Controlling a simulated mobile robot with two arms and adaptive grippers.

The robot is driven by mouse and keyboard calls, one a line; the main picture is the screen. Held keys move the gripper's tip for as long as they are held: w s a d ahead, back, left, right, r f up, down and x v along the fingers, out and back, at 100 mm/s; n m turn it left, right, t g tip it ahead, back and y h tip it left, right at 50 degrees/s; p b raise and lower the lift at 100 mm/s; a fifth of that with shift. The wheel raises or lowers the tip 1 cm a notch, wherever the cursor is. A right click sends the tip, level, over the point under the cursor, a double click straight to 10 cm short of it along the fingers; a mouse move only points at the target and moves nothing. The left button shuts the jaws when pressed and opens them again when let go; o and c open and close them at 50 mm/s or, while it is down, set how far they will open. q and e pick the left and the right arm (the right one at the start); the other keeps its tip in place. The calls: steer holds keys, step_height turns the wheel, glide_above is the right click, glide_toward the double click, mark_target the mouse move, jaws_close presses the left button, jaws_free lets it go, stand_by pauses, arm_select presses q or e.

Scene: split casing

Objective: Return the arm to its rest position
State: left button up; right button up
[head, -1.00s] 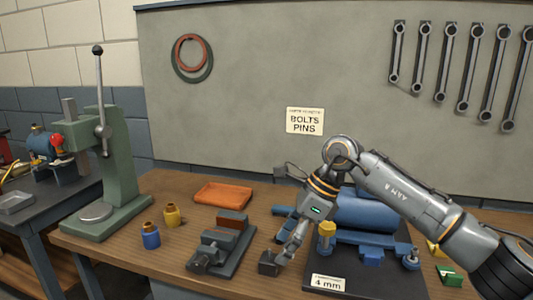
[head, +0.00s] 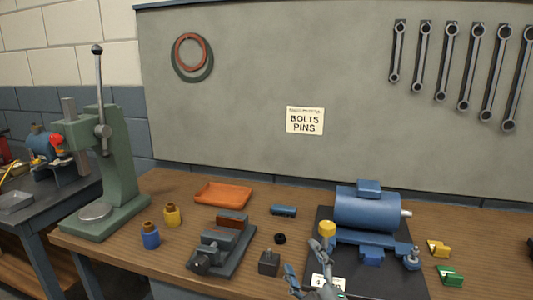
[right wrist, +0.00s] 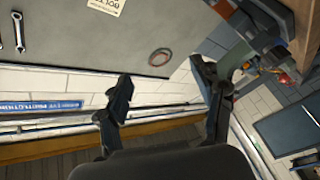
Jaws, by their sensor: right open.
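My right gripper (head: 306,281) shows at the bottom edge of the head view, in front of the dark mat's left front corner. Its fingers are spread. In the right wrist view the two fingers (right wrist: 162,88) stand well apart with nothing between them, and the wall and board lie beyond. Most of my right arm is out of the head view. The blue motor casing (head: 365,211) sits on the dark mat (head: 390,284). The gripper partly hides the "4 mm" label (head: 328,282). My left gripper is not in view.
A small dark block (head: 269,263), black ring (head: 280,239), grey vise (head: 216,250), orange tray (head: 222,194) and small blue part (head: 284,211) lie on the bench. A green press (head: 118,165) stands left.

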steer(key=s+d+f+m+g+h, duration=0.2)
steer(key=s+d+f+m, duration=0.1)
steer(key=f, duration=0.3)
steer(key=s+d+f+m+g+h, duration=0.2)
steer(key=s+d+f+m, duration=0.1)
steer(key=f, duration=0.2)
steer(key=s+d+f+m+g, duration=0.3)
steer(key=s+f+g, duration=0.4)
steer(key=s, duration=0.5)
steer(key=s+d+f+m+g, duration=0.2)
steer(key=s+d+f+g, duration=0.25)
steer(key=s+f, duration=0.6)
steer(key=s+f+g, duration=0.1)
steer(key=s+f, duration=0.1)
steer(key=f, duration=1)
steer(key=s+f, duration=0.2)
steer(key=f, duration=1.1)
steer(key=s+d+f+g+h, duration=0.1)
steer(key=s+d+f, duration=0.1)
steer(key=s+f, duration=1.2)
steer(key=shift+s, duration=1.15)
steer(key=shift+g, duration=0.25)
